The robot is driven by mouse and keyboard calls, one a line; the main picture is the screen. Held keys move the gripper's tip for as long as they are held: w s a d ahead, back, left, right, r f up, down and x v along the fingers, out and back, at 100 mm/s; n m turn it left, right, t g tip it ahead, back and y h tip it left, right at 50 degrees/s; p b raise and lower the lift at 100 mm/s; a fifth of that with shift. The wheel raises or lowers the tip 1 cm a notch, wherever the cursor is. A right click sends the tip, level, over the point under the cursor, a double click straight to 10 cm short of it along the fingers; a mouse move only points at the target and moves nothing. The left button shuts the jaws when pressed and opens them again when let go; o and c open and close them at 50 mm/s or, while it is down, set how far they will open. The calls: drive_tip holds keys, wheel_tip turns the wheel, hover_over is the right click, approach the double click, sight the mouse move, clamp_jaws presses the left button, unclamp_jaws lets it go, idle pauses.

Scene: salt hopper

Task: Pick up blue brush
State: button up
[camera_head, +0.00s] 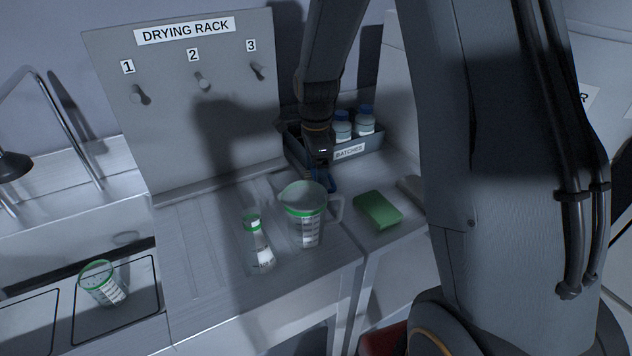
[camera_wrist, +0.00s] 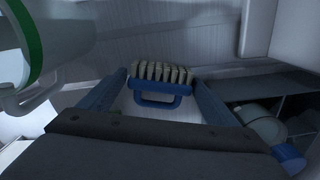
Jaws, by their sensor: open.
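The blue brush (camera_wrist: 160,88) shows in the wrist view, with pale bristles facing up in the picture and a blue loop handle below. It lies between the two fingers of my gripper (camera_wrist: 159,80), which are apart on either side of it. I cannot tell whether either finger touches it. In the head view my gripper (camera_head: 320,174) points down behind the measuring jug, in front of the bottle crate. The brush is mostly hidden there and I cannot make it out clearly.
A green-rimmed jug (camera_head: 306,227) stands close in front of my gripper, with a flask (camera_head: 260,250) to its left. A green sponge (camera_head: 377,210) lies at right. The BATCHES crate (camera_head: 362,150) holds bottles behind. The drying rack board (camera_head: 190,110) stands at left.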

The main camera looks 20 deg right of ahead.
drive_tip(key=shift+f, duration=0.2)
drive_tip(key=c, duration=1)
drive_tip(key=shift+o, duration=0.2)
drive_tip(key=shift+r, duration=0.1)
wheel_tip(320, 180, up, 10)
drive_tip(key=b, duration=0.2)
drive_tip(key=shift+b, duration=0.3)
